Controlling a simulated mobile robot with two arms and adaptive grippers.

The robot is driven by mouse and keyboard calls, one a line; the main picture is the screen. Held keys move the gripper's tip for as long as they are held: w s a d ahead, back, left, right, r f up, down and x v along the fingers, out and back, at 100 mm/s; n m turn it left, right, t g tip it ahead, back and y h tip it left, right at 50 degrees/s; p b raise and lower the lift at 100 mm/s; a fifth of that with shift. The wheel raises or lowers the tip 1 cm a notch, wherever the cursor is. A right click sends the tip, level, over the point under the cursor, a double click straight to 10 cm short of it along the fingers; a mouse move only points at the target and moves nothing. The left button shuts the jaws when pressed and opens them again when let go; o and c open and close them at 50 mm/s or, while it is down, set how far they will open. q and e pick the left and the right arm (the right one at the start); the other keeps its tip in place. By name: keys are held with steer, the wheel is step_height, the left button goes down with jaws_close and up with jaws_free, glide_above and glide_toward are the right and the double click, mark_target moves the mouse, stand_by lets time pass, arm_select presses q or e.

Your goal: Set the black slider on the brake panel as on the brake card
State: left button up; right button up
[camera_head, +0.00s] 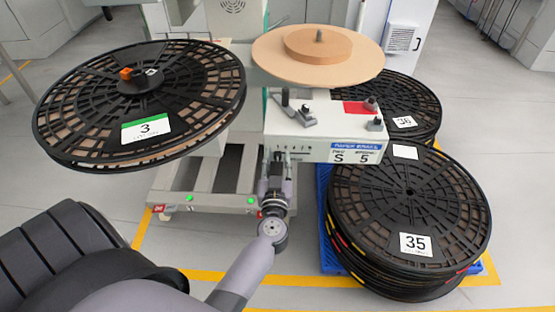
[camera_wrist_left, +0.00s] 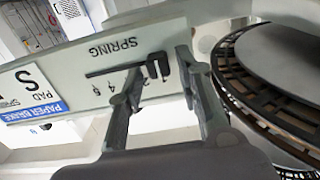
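The brake panel (camera_head: 296,128) is a white box below the tan paper disc. Its front carries the brake card (camera_head: 355,153), reading PAD S and SPRING 5. In the left wrist view the black slider (camera_wrist_left: 157,66) sits on a slot (camera_wrist_left: 112,71) under the word SPRING, upside down there. Small scale digits beside it are partly hidden by a finger. My left gripper (camera_wrist_left: 158,80) is open, its fingers on either side of the slider's knob; I cannot tell whether either touches it. In the head view this gripper (camera_head: 276,165) is at the panel's front left. My right gripper is out of view.
The panel top has a black lever (camera_head: 285,98), grey knobs and a red patch (camera_head: 356,107). A large black reel marked 3 (camera_head: 180,125) hangs left. Reels marked 35 (camera_head: 457,205) and 36 (camera_head: 422,112) are at right. The floor between is open.

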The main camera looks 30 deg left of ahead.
arm_select(q)
jaws_close()
stand_by(0.6)
